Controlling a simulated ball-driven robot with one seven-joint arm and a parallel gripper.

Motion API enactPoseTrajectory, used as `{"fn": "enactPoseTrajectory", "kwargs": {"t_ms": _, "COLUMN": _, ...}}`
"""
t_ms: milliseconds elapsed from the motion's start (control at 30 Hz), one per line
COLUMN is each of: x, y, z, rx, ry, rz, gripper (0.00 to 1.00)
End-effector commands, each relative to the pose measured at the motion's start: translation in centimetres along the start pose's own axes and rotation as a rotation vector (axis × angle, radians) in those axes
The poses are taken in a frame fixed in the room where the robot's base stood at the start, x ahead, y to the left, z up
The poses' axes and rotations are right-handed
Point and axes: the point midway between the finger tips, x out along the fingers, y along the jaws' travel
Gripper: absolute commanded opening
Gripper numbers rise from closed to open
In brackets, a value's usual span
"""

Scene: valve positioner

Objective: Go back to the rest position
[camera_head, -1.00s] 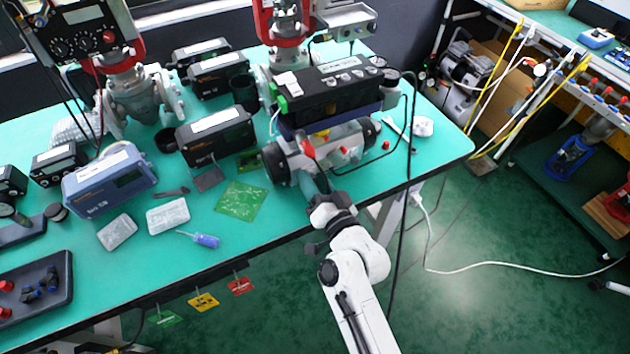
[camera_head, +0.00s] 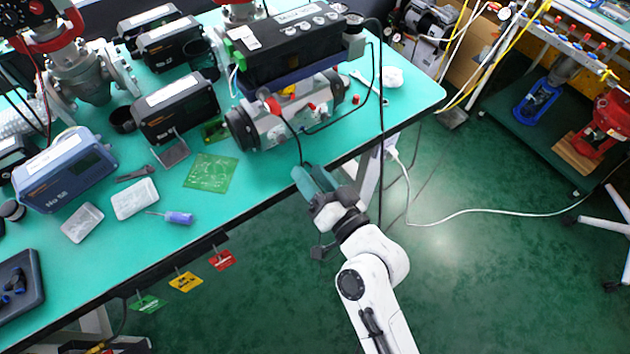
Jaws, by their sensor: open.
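My gripper (camera_head: 307,180) is open and empty, with teal fingers. It is in front of the table's right front edge, below the valve actuator in the picture and apart from it. The white arm (camera_head: 375,260) reaches up from the bottom of the view. The grey valve actuator (camera_head: 285,115) lies on the teal table (camera_head: 255,185) with a black positioner box (camera_head: 290,45) mounted above it. A small red lever shows on the actuator's left part.
A green circuit board (camera_head: 211,172), a purple screwdriver (camera_head: 176,217) and a blue box (camera_head: 68,172) lie on the table. Coloured tags (camera_head: 185,281) hang below the front edge. A dark cable (camera_head: 380,130) hangs close to the arm. The green floor (camera_head: 480,270) at right is mostly clear.

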Motion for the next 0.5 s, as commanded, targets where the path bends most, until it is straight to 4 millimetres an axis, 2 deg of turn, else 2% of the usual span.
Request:
{"fn": "enactPoseTrajectory", "kwargs": {"t_ms": 133, "x": -0.81, "y": -0.02, "z": 0.05, "rx": -0.001, "ry": -0.001, "rz": 0.000, "gripper": 0.48}}
{"fn": "enactPoseTrajectory", "kwargs": {"t_ms": 500, "x": -0.87, "y": -0.05, "z": -0.03, "rx": -0.001, "ry": -0.001, "rz": -0.001, "gripper": 0.48}}
